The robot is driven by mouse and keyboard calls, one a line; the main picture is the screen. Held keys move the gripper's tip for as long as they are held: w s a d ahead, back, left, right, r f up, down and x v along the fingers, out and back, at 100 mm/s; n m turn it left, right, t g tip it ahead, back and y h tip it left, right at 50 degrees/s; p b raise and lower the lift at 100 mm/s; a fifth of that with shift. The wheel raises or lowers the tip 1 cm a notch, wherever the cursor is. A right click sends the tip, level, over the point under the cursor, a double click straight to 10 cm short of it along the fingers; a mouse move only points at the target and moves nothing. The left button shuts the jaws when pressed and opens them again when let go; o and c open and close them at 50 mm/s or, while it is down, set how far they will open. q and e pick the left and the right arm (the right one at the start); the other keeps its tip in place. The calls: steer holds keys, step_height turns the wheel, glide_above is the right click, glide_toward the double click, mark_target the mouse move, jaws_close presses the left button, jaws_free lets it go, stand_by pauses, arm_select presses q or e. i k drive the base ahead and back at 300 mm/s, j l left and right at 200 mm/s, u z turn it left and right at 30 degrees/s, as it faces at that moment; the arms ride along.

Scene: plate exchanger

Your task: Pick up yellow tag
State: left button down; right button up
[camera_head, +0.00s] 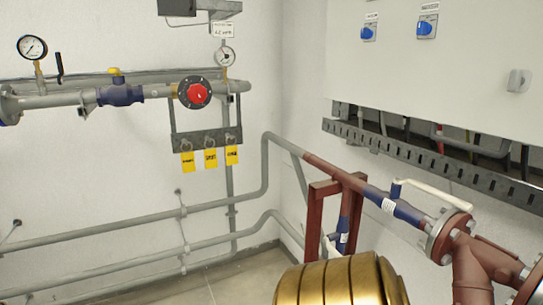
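Three yellow tags hang side by side from the dark bracket (205,140) below the horizontal wall pipe: a left tag (188,163), a middle tag (211,159) and a right tag (232,155). Each bears small dark writing that I cannot read. Each hangs below its own ring or hook on the bracket. They are apart from one another, near the wall. Neither of my grippers is in view.
A red round knob (195,93) sits just above the tags. A grey pipe (120,207) runs along the wall below. A brown-red pipe (335,170) and a white cabinet (440,85) stand right. The space before the tags looks clear.

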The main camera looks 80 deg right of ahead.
mark_target(209, 154)
steer(key=z, duration=2)
